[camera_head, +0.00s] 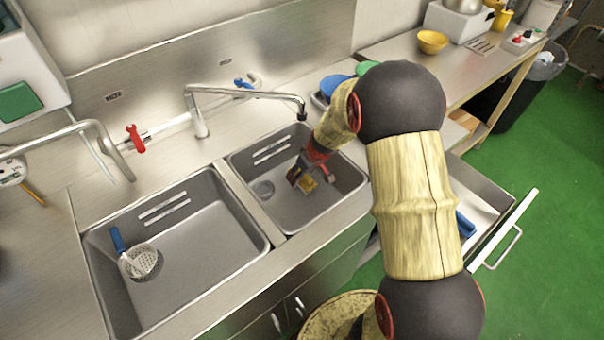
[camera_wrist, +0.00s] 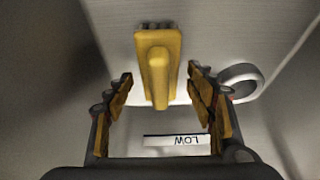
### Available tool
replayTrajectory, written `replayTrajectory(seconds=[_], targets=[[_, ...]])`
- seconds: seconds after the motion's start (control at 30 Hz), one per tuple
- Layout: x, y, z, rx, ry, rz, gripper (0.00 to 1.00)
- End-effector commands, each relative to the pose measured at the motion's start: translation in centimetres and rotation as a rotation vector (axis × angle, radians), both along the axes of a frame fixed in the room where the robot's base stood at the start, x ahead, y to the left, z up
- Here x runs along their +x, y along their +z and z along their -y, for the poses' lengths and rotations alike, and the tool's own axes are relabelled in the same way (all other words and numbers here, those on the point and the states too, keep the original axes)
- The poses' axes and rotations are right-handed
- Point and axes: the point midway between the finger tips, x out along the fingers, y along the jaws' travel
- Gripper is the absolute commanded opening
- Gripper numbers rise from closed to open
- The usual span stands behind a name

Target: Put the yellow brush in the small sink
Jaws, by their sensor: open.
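The yellow brush (camera_wrist: 158,65) lies on the floor of the small sink (camera_head: 341,205), the right-hand basin. In the head view only a small yellow patch of the brush (camera_head: 307,184) shows beside my gripper (camera_head: 302,182). My gripper reaches down into this sink. In the wrist view my gripper (camera_wrist: 163,100) is open, with its fingers on the left and right, apart from the brush. The brush's handle runs up the picture between and beyond the fingertips. Nothing is held.
The larger sink (camera_head: 205,262) on the left holds a strainer with a blue handle (camera_head: 118,241). A faucet (camera_head: 245,94) arches over the small sink. A yellow bowl (camera_head: 432,41) stands on the far counter. An open drawer (camera_head: 490,205) is at right.

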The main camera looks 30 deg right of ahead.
Motion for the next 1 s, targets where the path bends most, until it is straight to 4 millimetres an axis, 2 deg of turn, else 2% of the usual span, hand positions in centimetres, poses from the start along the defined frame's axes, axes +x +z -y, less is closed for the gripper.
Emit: replayTrajectory(seconds=[0.03, 0.4, 0.67, 0.77, 0.87, 1.0], targets=[[-0.2, 1.3, 0.1, -0.001, 0.0, 0.004, 0.55], [-3.0, 8.2, 0.7, -0.001, -0.001, 0.004, 0.55], [-4.1, 10.6, 0.8, -0.001, -0.001, 0.004, 0.55], [-4.4, 11.9, 0.3, 0.002, 0.0, 0.008, 0.55], [-5.1, 14.9, -1.3, 0.007, 0.001, 0.02, 0.55], [-8.0, 21.1, -5.0, 0.018, -0.005, 0.037, 0.55]])
